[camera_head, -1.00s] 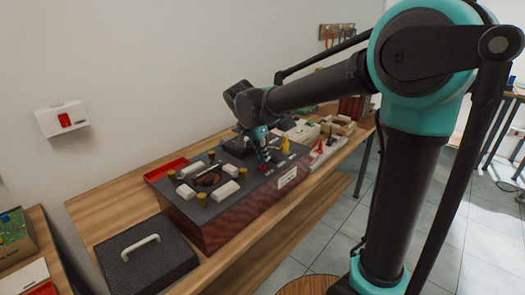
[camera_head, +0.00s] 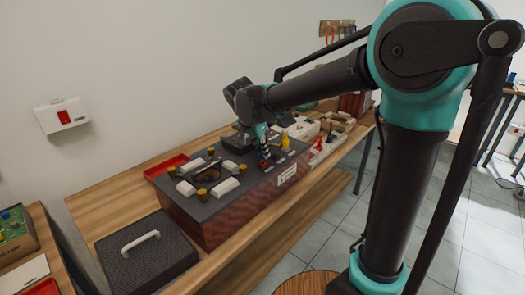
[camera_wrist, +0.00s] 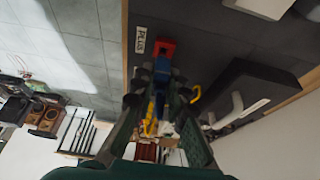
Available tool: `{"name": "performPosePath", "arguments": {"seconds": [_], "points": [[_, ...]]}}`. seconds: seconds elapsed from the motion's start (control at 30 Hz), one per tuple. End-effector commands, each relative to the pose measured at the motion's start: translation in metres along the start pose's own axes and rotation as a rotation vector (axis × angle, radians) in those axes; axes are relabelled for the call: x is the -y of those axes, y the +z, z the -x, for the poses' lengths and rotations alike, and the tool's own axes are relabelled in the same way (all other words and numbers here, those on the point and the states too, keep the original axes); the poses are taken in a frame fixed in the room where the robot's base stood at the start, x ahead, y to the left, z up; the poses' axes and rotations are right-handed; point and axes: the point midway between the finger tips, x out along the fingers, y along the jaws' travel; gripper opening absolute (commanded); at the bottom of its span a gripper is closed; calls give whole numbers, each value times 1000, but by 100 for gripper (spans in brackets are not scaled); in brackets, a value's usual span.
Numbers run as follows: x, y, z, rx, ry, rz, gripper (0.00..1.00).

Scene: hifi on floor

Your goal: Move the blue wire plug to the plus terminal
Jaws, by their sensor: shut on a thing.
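The blue wire plug (camera_wrist: 161,74) is between the two fingers of my gripper (camera_wrist: 160,88) in the wrist view. Its far end meets or overlaps a red terminal (camera_wrist: 165,48) beside a white PLUS label (camera_wrist: 140,40). I cannot tell whether the plug is seated in it or just in front of it. In the head view my gripper (camera_head: 263,146) points down over the dark top of the instrument box (camera_head: 225,208), with a red piece (camera_head: 264,164) just below it. The fingers hide much of the plug.
A yellow piece (camera_head: 285,141) stands close to the right of my gripper in the head view. White blocks and brass-coloured knobs stand on the box's left part. A dark lid with a handle (camera_head: 142,243) lies in front. White trays (camera_head: 330,148) stand to the right.

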Motion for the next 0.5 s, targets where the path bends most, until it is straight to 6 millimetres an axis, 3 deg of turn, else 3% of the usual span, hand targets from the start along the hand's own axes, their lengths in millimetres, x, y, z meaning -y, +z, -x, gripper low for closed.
{"name": "performPosePath", "arguments": {"seconds": [0.5], "points": [[0, 2, -5, 0, 0, 0, 0]]}}
